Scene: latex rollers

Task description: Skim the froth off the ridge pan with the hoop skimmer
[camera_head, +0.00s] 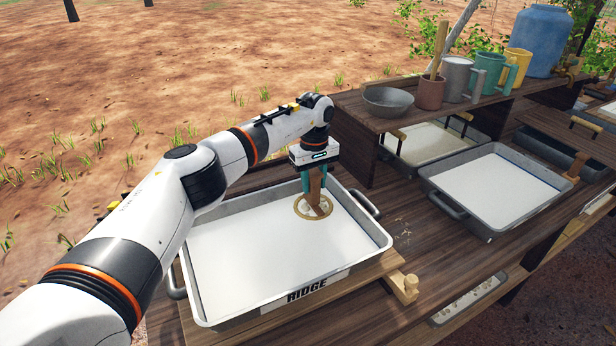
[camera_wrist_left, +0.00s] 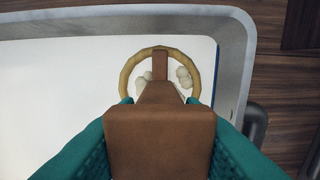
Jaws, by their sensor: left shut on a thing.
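The ridge pan (camera_head: 384,239) is a grey metal tray labelled RIDGE, filled with white liquid, on the wooden bench. Its rim also shows in the left wrist view (camera_wrist_left: 236,60). My left gripper (camera_head: 314,178) is over the pan's far right part, shut on the brown handle of the hoop skimmer (camera_head: 300,213). The skimmer's tan hoop (camera_wrist_left: 127,68) is at the liquid; I cannot tell how deep. Pale froth lumps (camera_wrist_left: 184,77) show inside the hoop, on both sides of the handle. My right gripper is not in view.
A second pan of white liquid (camera_head: 490,190) stands to the right. A shelf (camera_head: 345,100) behind holds a metal bowl (camera_head: 387,101), a brown pot (camera_head: 430,92) and several mugs. A wooden peg (camera_head: 403,287) is near the ridge pan's front right corner.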

